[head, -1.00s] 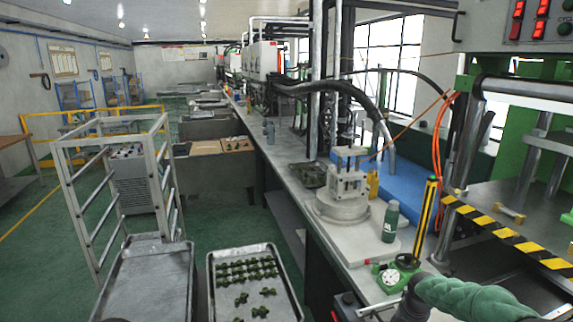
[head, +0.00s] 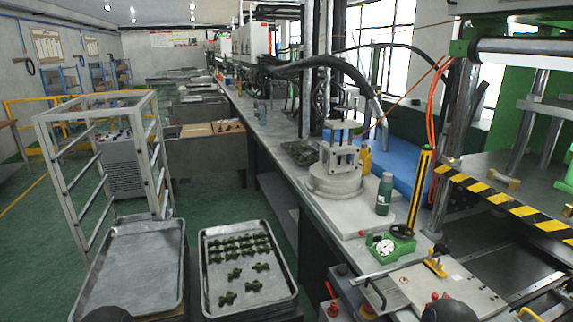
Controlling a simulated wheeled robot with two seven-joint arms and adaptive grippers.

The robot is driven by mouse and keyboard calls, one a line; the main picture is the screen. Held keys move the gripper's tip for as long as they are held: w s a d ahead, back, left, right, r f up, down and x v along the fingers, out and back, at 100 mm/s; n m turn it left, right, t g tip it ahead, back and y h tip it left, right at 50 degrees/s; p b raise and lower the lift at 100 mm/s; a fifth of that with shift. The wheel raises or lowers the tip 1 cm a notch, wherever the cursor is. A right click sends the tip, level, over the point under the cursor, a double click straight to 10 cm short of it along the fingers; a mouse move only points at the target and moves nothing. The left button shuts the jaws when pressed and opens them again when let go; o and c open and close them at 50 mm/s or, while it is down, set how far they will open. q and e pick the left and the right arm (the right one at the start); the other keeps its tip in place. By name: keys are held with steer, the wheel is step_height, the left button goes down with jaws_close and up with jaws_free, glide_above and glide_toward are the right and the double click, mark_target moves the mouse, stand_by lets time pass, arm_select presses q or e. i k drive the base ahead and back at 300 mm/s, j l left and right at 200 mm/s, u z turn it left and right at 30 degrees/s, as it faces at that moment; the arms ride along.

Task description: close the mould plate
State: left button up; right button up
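A flat, light metal plate (head: 450,290), which looks like the mould plate, lies at the front edge of the bench at lower right. A yellow clamp-like part (head: 436,264) sits on it and a thin metal handle (head: 375,296) stands at its left end. I cannot tell whether the plate is open or closed. Dark rounded shapes at the bottom edge, one over the plate's front and one at the left tray, seem to be parts of my arms. Neither gripper's fingers show.
A green-based dial gauge (head: 385,247), a green bottle (head: 384,194) and a round-based metal fixture (head: 335,180) stand behind the plate. The press has a striped yellow-black edge (head: 500,199). An empty tray (head: 135,262) and a tray of green pieces (head: 222,285) are at left.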

mark_target(412, 284)
steer(key=z, duration=1.25)
